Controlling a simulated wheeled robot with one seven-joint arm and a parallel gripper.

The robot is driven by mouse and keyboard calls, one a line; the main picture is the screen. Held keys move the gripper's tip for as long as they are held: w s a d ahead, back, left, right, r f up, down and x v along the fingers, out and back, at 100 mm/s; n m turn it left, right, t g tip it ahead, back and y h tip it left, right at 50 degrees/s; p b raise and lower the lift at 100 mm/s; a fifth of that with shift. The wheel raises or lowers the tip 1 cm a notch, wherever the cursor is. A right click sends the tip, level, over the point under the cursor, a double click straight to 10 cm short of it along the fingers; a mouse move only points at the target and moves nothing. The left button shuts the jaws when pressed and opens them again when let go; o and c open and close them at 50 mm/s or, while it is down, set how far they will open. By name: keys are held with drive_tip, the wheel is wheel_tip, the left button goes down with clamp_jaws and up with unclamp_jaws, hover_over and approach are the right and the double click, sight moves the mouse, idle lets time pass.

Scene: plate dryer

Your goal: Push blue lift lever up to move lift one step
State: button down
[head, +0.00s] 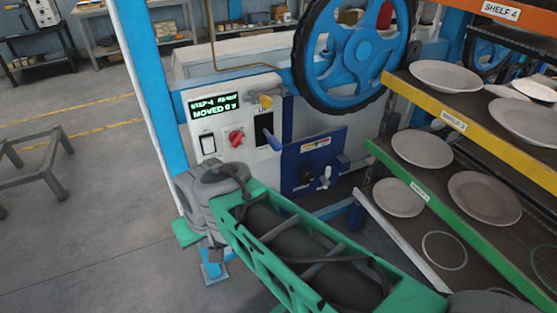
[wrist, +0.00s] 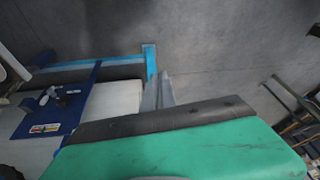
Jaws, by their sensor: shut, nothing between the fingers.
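The blue lift lever (head: 272,140) sticks out of a black slot on the white control panel (head: 210,155), tilted downward in the head view. I cannot make the lever out in the wrist view. My gripper's grey fingers (wrist: 160,90) are shut and empty in the wrist view, with floor beyond them. In the head view my wrist is below the panel, lower and left of the lever, and clearly apart from it. The fingers are hard to tell there.
The panel has a green-lettered display (head: 213,104), a red knob (head: 236,137) and a white rocker switch (head: 208,144). A dark blue panel (head: 312,160) with small levers is at its right. A blue handwheel (head: 352,50) is above. Plate shelves (head: 440,185) stand on the right.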

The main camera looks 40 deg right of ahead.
sight(271, 139)
drive_tip(key=w+d+f+m+t+y+b, duration=0.2)
drive_tip(key=w+d+f+m+t+b, duration=0.4)
drive_tip(key=w+f+m+b, duration=0.65)
drive_tip(key=w+d+f+m+t+h+b, duration=0.1)
drive_tip(key=d+f+m+t+b, duration=0.25)
drive_tip(key=d+m+b, duration=0.6)
drive_tip(key=s+d+r+m+t+h+b, duration=0.25)
drive_tip(key=s+d+m+b, duration=0.2)
drive_tip(key=d+m, duration=0.35)
drive_tip(key=s+d+r+m+t+h+b, duration=0.2)
drive_tip(key=s+d+m+t+h+b, duration=0.3)
drive_tip(key=d, duration=0.6)
drive_tip(key=w+d+r+y, duration=0.1)
drive_tip(key=w+r, duration=0.5)
drive_tip(key=w, duration=0.3)
drive_tip(key=shift+w+d+r+m+g, duration=0.15)
drive_tip(key=shift+w+r+m+g, duration=0.2)
drive_tip(key=shift+w+m+g, duration=0.05)
